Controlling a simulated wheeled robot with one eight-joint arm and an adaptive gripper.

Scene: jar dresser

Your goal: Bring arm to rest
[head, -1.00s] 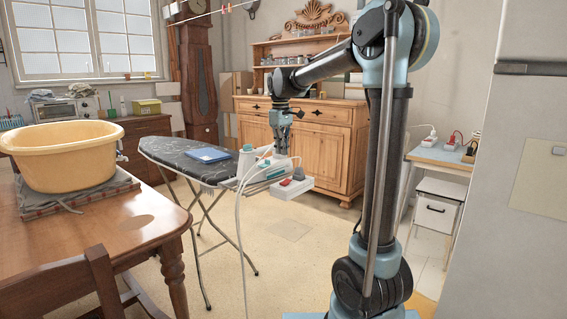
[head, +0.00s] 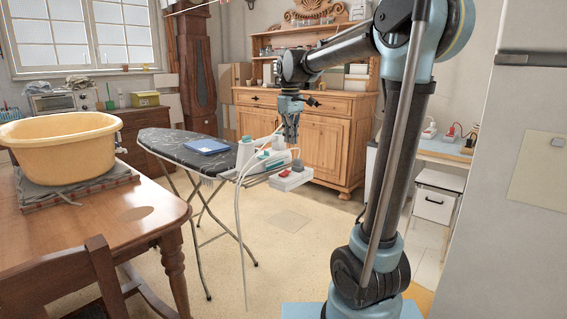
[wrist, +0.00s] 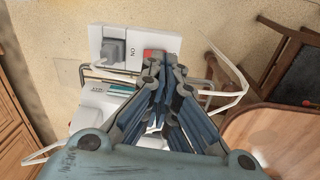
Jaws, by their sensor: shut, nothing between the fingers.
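My arm reaches from the right of the head view toward the middle of the room. My gripper (head: 291,136) hangs pointing down at the end of the arm, in front of the wooden dresser and above the right end of the ironing board. Its fingers also show in the wrist view (wrist: 158,85), close together with nothing between them. Below it in the wrist view is a white power strip (wrist: 130,48) with a grey plug (wrist: 114,48) and a red switch; the strip shows in the head view too (head: 291,180). The gripper looks apart from it.
The ironing board (head: 165,146) carries a blue book (head: 206,146) and a white iron (head: 246,151) with a cord. A wooden table (head: 125,210) with a yellow tub (head: 62,150) stands left. The wooden dresser (head: 335,125) is behind. Floor (head: 285,255) is open between table and my base.

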